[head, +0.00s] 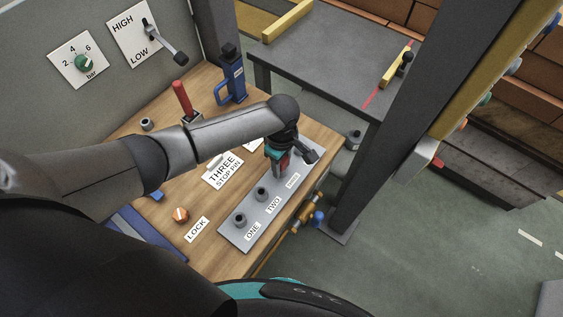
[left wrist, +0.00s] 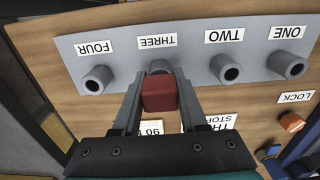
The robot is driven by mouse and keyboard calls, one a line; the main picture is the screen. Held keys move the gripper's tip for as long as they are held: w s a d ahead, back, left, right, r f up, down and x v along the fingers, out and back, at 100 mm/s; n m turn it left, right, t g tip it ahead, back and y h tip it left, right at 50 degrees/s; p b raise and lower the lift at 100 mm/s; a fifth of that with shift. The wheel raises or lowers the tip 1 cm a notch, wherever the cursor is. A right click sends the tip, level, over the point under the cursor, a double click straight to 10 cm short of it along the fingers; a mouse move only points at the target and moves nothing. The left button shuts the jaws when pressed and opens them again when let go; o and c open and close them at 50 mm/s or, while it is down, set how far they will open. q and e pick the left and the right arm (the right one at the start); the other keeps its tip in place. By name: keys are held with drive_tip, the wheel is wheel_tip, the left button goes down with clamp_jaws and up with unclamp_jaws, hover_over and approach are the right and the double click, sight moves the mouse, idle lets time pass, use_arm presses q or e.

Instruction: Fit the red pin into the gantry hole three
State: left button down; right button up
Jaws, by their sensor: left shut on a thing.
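My left gripper (head: 280,168) is over the grey gantry plate (head: 235,232), and it also shows in the left wrist view (left wrist: 158,98). It is shut on the red pin (left wrist: 159,95), whose red block sits between the two fingers. The red also shows a little in the head view (head: 284,160). The collar of hole three (left wrist: 160,66) is directly beyond the block, in line with it and partly covered. I cannot tell whether the pin's tip is in the hole. Holes two (left wrist: 230,70), one (left wrist: 290,64) and four (left wrist: 96,80) look empty. My right gripper is out of view.
The wooden bench (head: 206,80) holds a "THREE STOP PIN" card (head: 222,170), an orange lock knob (head: 180,214), a red handle (head: 182,96) and a blue tool (head: 233,80). A dark post (head: 370,150) stands right of the bench. A grey table (head: 330,50) is behind.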

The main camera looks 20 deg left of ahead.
use_arm(q)
drive_tip(key=shift+f, duration=0.3)
unclamp_jaws()
drive_tip(key=shift+r, duration=0.1)
idle(0.4)
wheel_tip(320, 180, up, 6)
drive_tip(key=p, duration=0.7)
drive_tip(key=shift+p, duration=0.3)
